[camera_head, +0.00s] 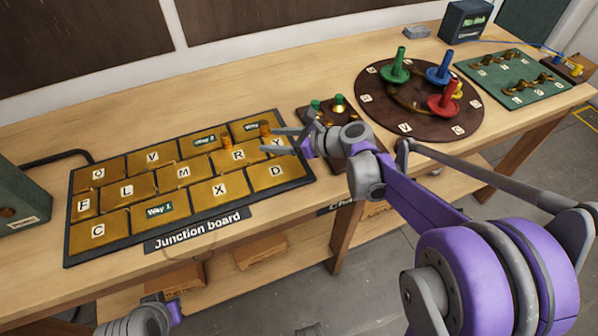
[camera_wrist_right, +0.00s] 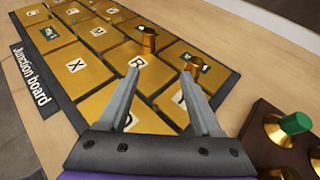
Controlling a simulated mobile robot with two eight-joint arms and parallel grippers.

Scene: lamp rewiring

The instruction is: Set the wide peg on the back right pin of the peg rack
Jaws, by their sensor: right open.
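Two copper-orange pegs stand upright on the gold tiles of the junction board: one peg (camera_head: 227,143) by the R tile and another peg (camera_head: 265,128) at the back right. They also show in the right wrist view as a farther peg (camera_wrist_right: 148,39) and a nearer one (camera_wrist_right: 191,62). I cannot tell which is the wide peg. My right gripper (camera_head: 283,141) is open and empty over the board's right end; its fingertips (camera_wrist_right: 160,74) are close to the nearer peg. A dark board (camera_head: 303,112) with green-topped brass posts may be the peg rack; my gripper partly hides it.
The junction board (camera_head: 72,225) fills the table's left middle. A round brown board (camera_head: 380,118) with green, blue and red pegs stands right of the dark board. A green panel (camera_head: 535,92) lies at the far right. Bare table (camera_head: 250,85) is behind the junction board.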

